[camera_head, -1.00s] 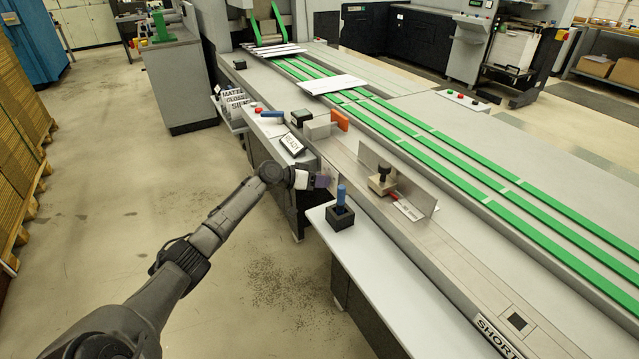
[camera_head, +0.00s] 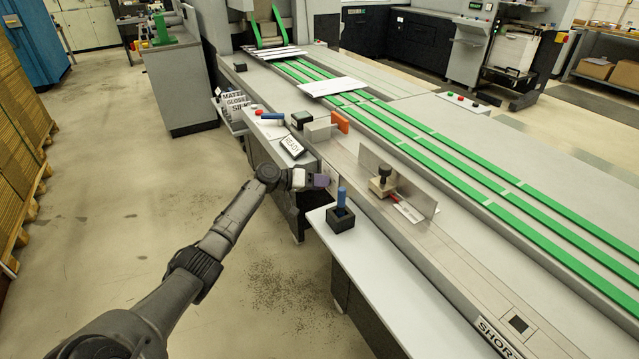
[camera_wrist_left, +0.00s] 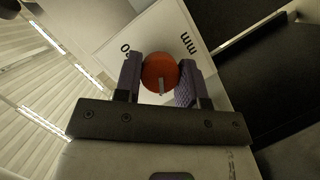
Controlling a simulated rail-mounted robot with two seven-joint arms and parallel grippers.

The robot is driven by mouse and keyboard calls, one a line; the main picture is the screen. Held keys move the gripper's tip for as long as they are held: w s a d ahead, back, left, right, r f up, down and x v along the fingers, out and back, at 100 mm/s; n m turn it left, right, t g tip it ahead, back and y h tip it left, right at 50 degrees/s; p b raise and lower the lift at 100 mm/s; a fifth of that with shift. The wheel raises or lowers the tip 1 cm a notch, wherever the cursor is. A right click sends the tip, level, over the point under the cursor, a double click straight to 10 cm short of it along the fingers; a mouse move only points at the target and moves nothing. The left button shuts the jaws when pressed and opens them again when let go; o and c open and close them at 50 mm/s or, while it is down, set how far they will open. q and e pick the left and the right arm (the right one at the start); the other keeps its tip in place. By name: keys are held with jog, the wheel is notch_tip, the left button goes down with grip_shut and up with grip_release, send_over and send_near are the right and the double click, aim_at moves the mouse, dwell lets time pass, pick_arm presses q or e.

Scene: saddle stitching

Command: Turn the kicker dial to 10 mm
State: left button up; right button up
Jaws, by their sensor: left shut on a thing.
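The kicker dial (camera_wrist_left: 160,72) is a round orange-red knob with a grey pointer bar, seen in the left wrist view. It sits on a white plate (camera_wrist_left: 117,42) with a "0" mark to its left and "mm" to its right. Other numbers on the scale are hidden or out of frame, so I cannot read the setting. My left gripper (camera_wrist_left: 158,62) has its two purple-grey fingers on either side of the dial, shut on it. In the head view the left gripper (camera_head: 322,181) is at the machine's near side, and the dial itself is hidden there. My right gripper is not in view.
A black holder with a blue-handled tool (camera_head: 341,218) stands on the white shelf (camera_head: 385,262) just right of the gripper. Green belts (camera_head: 440,150) run along the machine.

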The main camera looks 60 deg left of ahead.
pick_arm(q)
jog(key=o, duration=0.9)
jog(key=shift+o, duration=0.2)
jog(key=p+v, duration=0.3)
jog(key=v, duration=1)
jog(key=shift+s, duration=0.35)
jog(key=shift+r, duration=0.15)
